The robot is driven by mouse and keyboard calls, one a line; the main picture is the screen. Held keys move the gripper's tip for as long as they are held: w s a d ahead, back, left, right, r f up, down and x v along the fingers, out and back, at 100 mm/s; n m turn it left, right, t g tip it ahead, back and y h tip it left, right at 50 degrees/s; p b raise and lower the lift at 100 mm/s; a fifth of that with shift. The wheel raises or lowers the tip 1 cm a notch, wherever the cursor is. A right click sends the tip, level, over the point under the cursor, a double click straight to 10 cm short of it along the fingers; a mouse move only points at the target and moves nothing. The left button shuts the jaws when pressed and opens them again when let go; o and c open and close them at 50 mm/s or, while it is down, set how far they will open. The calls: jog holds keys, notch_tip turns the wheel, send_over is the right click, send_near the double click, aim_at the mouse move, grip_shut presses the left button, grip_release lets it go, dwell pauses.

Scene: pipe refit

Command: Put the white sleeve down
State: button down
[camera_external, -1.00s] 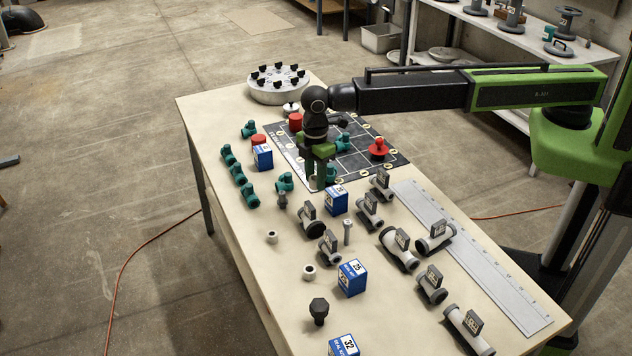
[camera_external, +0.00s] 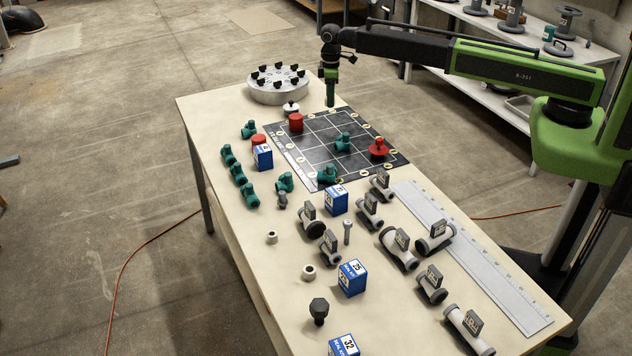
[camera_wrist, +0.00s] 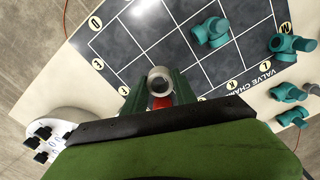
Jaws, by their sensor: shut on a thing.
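The white sleeve (camera_wrist: 160,74) shows end-on in the wrist view as a pale ring with a dark bore. My gripper (camera_wrist: 159,86) is shut on it, with one green finger on each side. In the external view my gripper (camera_external: 330,100) points down, raised above the table near its far right corner. I cannot make out the held sleeve clearly there. Two other small pale sleeves stand on the table, one at the left middle (camera_external: 272,237) and one closer (camera_external: 309,272).
A dark gridded mat (camera_external: 330,133) holds teal fittings, a red cylinder (camera_external: 296,122) and a red knobbed part (camera_external: 378,148). A round grey carousel (camera_external: 278,86) with black knobs stands at the far end. Blue boxes (camera_external: 352,278) and grey valves crowd the near half.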

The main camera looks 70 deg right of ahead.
jog(key=b, duration=0.7)
send_over(306, 143)
jog(key=f, duration=0.7)
jog(key=shift+d, duration=0.35)
jog(key=shift+a, duration=0.3)
notch_tip(306, 143, down, 4)
jog(key=b, duration=0.4)
jog(key=shift+f, duration=0.25)
jog(key=shift+r, duration=0.25)
jog(key=shift+f, duration=0.15)
jog(key=c, duration=1)
grip_release()
